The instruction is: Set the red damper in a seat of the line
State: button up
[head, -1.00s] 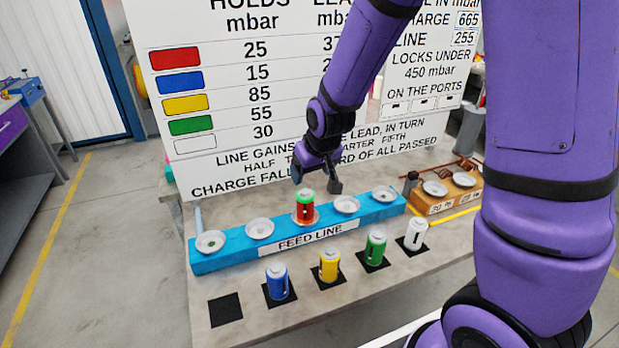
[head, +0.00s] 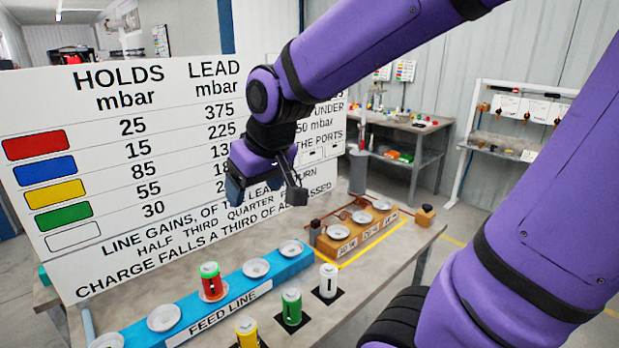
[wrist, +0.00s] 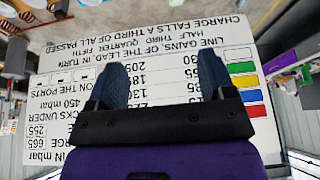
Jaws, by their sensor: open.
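The red damper (head: 210,281) has a green top and stands upright in the middle seat of the blue feed line (head: 225,292). My gripper (head: 268,198) is open and empty, held up in front of the sign, above and to the right of the red damper and apart from it. In the wrist view my gripper's two fingers (wrist: 158,85) are spread with nothing between them. Empty seats show on both sides of the red damper, such as the one to its right (head: 255,268). The feed line's left end is cut off by the frame.
A yellow damper (head: 247,333), a green damper (head: 291,306) and a white damper (head: 328,281) stand in front of the line. A wooden block with seats (head: 352,236) is at the right. The large sign (head: 110,150) stands behind the bench.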

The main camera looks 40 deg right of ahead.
jog(key=s+d+r, duration=0.1)
jog(key=s+r, duration=0.3)
jog(key=s, duration=0.8)
jog(key=shift+d+r+m, duration=0.3)
jog(key=shift+d+r, duration=0.1)
jog(key=shift+w, duration=0.1)
